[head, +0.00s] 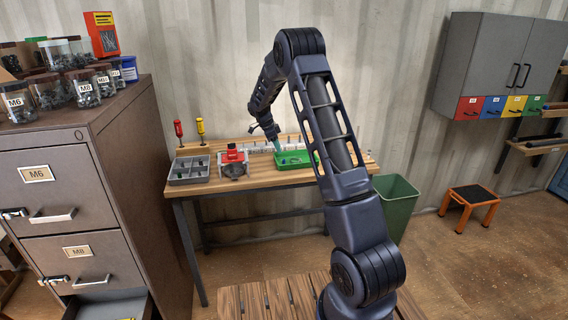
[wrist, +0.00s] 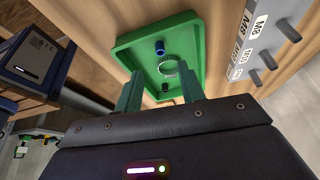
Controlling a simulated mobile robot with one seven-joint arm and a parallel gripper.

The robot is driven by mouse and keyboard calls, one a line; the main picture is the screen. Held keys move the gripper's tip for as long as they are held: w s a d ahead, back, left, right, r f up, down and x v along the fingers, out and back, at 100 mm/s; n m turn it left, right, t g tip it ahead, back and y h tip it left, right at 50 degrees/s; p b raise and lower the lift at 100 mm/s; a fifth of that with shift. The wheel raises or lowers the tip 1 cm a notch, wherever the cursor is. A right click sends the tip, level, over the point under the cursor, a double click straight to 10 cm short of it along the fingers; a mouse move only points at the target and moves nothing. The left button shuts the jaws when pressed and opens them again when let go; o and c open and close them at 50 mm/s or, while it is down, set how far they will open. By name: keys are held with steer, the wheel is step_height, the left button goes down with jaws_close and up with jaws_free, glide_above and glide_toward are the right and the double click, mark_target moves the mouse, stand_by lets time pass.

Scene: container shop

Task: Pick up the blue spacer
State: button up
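A small blue spacer (wrist: 159,47) stands in the green tray (wrist: 196,40) in the wrist view, towards the tray's far end. A pale ring (wrist: 172,66) and a small dark piece (wrist: 165,87) are also in the tray, closer to my gripper. My gripper (wrist: 160,76) is open and empty, its two teal fingers spread apart over the near part of the tray. The spacer lies beyond the fingertips, not between them. In the head view the gripper (head: 277,145) is above the left end of the green tray (head: 296,164); the spacer cannot be made out there.
A labelled peg rack (wrist: 268,38) is right of the tray. On the workbench (head: 262,180), a red vise (head: 233,160) and a grey compartment tray (head: 189,170) stand to the left. A green bin (head: 398,205) is right of the bench.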

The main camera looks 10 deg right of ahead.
mark_target(285, 162)
steer(key=x, duration=0.7)
steer(key=shift+f, duration=0.2)
jaws_close()
